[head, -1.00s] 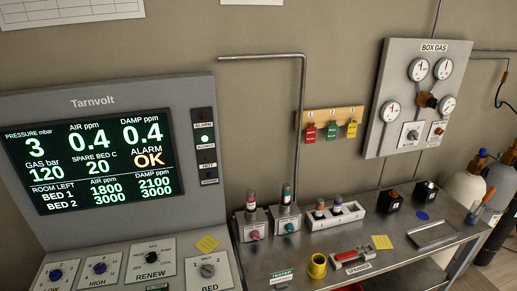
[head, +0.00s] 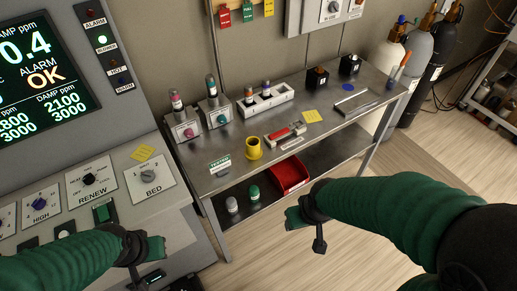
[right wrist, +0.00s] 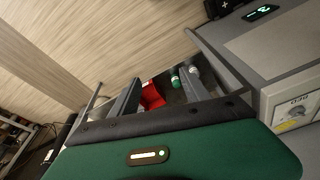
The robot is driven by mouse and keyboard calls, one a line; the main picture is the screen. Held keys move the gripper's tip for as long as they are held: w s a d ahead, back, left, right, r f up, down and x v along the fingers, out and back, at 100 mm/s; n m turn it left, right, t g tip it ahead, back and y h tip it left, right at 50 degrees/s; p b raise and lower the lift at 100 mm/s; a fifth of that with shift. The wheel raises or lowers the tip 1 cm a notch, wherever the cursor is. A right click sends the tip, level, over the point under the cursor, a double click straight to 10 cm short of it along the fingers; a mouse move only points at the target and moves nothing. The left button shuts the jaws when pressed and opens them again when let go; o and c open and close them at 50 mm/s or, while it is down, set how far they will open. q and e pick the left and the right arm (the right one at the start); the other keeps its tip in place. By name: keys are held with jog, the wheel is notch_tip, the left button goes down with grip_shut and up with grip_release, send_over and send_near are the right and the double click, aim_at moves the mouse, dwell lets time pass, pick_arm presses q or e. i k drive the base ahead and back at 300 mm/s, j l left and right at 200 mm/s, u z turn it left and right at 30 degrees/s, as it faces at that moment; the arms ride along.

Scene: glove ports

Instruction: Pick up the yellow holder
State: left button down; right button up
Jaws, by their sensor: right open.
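The yellow holder (head: 254,150), a short cup-like piece, stands upright near the front edge of the steel bench (head: 225,178) in the head view. My right gripper (head: 293,217) is in front of the bench, to the right of and lower in the picture than the holder, and apart from it. In the right wrist view its two fingers (right wrist: 160,92) are spread, with nothing held between them. The holder cannot be made out in that view. My left gripper (head: 158,249) is in front of the control panel at lower left; its jaws are too unclear to read.
A red bin (head: 290,175) and two capped bottles sit on the lower shelf. A red-and-grey tool (head: 285,133) lies right of the holder. Dispensers (head: 214,112) and a white rack (head: 265,101) stand behind. Gas cylinders (head: 425,70) stand at right; the floor in front is clear.

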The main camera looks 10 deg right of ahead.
aim_at(253, 151)
jog(key=i+l+u, duration=0.45)
jog(key=l, duration=0.2)
jog(key=i+l+u, duration=0.1)
jog(key=l+u, duration=0.15)
jog(key=l, duration=0.15)
jog(key=i+l+u, duration=0.2)
jog(key=l, duration=0.2)
jog(key=l+u, duration=0.25)
jog(key=l, duration=0.15)
